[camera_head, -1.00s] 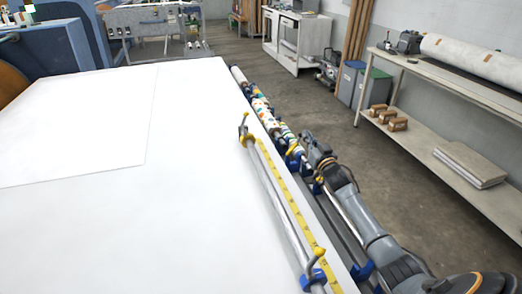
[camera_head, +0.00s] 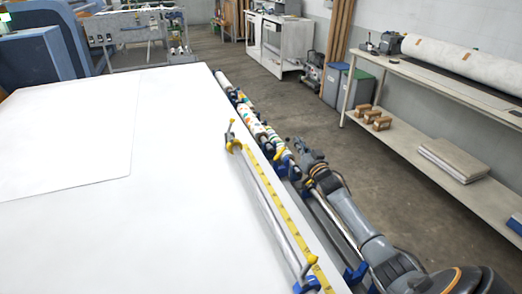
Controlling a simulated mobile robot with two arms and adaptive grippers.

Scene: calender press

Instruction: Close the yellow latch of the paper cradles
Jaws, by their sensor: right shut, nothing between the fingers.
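A row of blue paper cradles (camera_head: 294,172) runs along the right side of the large white table (camera_head: 120,230). A small yellow latch (camera_head: 280,153) shows at one cradle, close to the left of my right gripper; I cannot tell whether it is open or closed. My right gripper (camera_head: 293,142) is shut and empty, above the row, with its arm coming from the lower right. I cannot tell whether it touches the latch. Another blue cradle (camera_head: 355,273) stands nearer, partly hidden by my arm. My left gripper is not in view.
Patterned rolls (camera_head: 248,120) lie farther along the row. A metal bar (camera_head: 270,205) with yellow-ended holders and a yellow ruler (camera_head: 290,222) lie on the table edge. A shelf bench (camera_head: 430,82) stands right, with bins (camera_head: 352,88) beside it. The floor between is clear.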

